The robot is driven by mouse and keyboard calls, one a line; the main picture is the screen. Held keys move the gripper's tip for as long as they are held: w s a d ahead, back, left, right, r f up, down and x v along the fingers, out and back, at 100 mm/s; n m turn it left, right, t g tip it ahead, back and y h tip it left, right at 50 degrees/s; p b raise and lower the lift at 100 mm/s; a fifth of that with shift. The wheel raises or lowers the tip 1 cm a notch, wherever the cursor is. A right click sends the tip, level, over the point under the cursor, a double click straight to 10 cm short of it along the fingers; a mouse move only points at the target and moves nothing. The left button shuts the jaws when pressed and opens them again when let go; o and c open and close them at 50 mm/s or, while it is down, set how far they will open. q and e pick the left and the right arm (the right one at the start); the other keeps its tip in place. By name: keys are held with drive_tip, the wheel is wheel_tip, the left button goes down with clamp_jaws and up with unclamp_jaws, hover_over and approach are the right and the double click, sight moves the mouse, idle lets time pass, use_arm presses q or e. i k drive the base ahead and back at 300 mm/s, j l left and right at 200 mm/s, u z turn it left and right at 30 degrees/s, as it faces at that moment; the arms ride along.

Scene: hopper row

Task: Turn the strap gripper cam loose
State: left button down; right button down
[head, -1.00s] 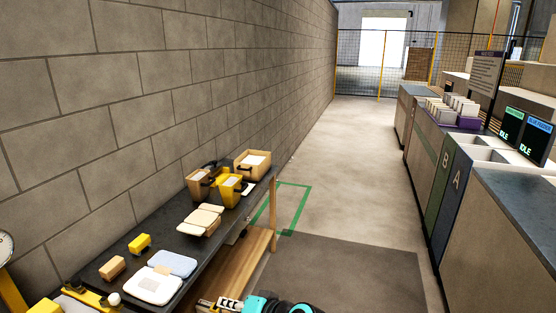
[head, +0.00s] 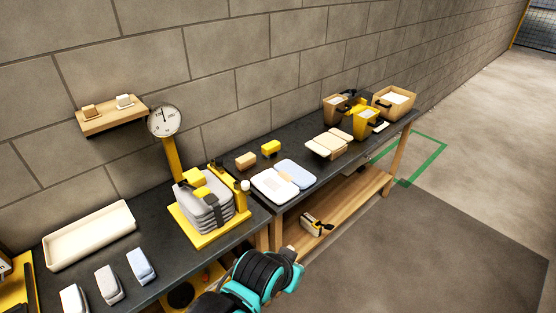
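A stack of grey trays (head: 207,217) sits on a yellow base (head: 186,234) on the near bench. A dark strap (head: 211,198) runs over the stack, with yellow blocks on its top. A yellow upright with a dark top (head: 219,171) and a white knob (head: 245,185) stand at the stack's right and back edge. I cannot tell which small part is the strap gripper cam, or how it is turned. A teal and black link of my arm shows at the bottom centre, in front of the bench. Neither gripper's fingers are visible.
A dial scale (head: 163,121) stands behind the stack. A cream tray (head: 90,235) and several small blocks lie left on the bench. The far bench (head: 300,207) holds lidded containers and bins (head: 395,101). A yellow and black item (head: 316,224) lies on its lower shelf. Floor at right is clear.

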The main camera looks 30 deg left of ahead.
sight(218, 162)
drive_tip(key=u, duration=1.55)
